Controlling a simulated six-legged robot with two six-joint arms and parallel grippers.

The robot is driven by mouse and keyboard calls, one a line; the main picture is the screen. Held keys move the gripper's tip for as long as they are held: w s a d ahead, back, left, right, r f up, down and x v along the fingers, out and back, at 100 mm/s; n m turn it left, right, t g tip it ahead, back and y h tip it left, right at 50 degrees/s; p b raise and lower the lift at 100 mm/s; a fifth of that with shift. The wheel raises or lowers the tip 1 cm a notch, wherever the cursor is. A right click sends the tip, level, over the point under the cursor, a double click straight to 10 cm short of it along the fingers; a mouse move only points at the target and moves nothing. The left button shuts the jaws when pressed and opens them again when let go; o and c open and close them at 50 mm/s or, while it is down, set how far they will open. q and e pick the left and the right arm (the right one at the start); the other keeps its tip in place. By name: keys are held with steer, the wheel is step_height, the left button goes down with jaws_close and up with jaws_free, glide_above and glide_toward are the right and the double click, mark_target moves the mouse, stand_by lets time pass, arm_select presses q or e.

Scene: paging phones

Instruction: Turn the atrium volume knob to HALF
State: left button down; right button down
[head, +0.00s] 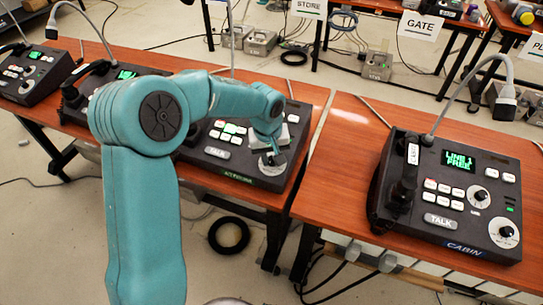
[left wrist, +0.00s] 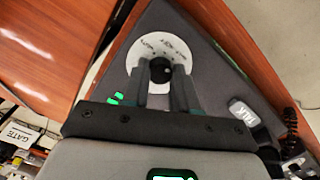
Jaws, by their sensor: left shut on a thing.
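My left gripper (head: 274,148) is down at the console's right end, over the white dial plate (head: 272,164). In the left wrist view the gripper (left wrist: 161,76) is shut on the black volume knob (left wrist: 160,69), one finger on each side. The white dial (left wrist: 146,52) around the knob has small printed marks, too blurred to read. The knob's pointer cannot be made out. My right gripper is not in view.
The cabin phone (head: 450,195) stands on the right table, with a gooseneck microphone (head: 505,103). More phones stand at the left (head: 33,75). A gap separates the two front tables. Tables with GATE (head: 419,25) and STORE signs stand behind. Cables lie on the floor.

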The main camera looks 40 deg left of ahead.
arm_select(q)
steer(key=shift+m, duration=0.4)
steer(key=c, duration=0.9)
jaws_free()
steer(key=shift+o, duration=0.2)
step_height(320, 180, up, 16)
steer(key=s+p, duration=0.1)
steer(key=s, duration=0.1)
steer(key=shift+s, duration=0.2)
steer(key=shift+d, duration=0.15)
